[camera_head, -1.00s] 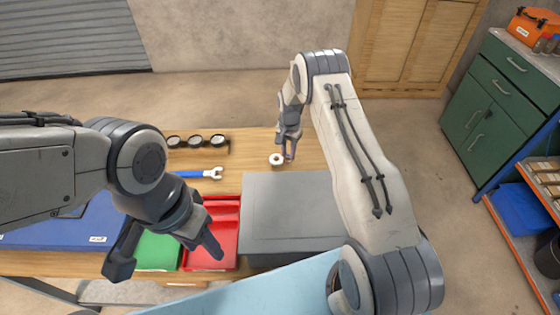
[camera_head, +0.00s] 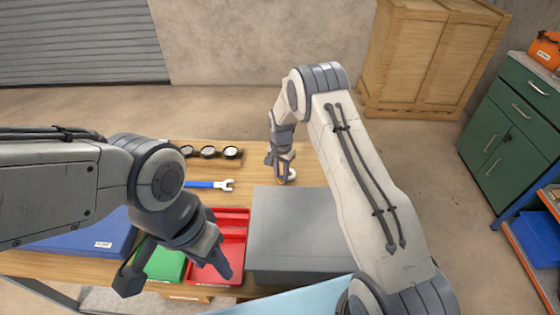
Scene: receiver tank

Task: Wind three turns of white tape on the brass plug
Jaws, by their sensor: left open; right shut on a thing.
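A small white roll (camera_head: 292,174), which looks like the white tape, is at the far part of the wooden table, behind the grey box. My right gripper (camera_head: 282,178) points down there and is shut on the roll, hiding part of it. I cannot tell whether the roll still touches the table. My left gripper (camera_head: 176,275) is open and empty above the green and red trays, its fingers spread wide. I cannot make out the brass plug in this view.
A grey box (camera_head: 298,232) stands right of the red tray (camera_head: 234,217). A green tray (camera_head: 165,263) and blue case (camera_head: 95,238) lie left. A blue-handled wrench (camera_head: 208,184) and a rack of round black-rimmed pieces (camera_head: 231,153) lie behind. A wooden cabinet (camera_head: 430,60) stands beyond.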

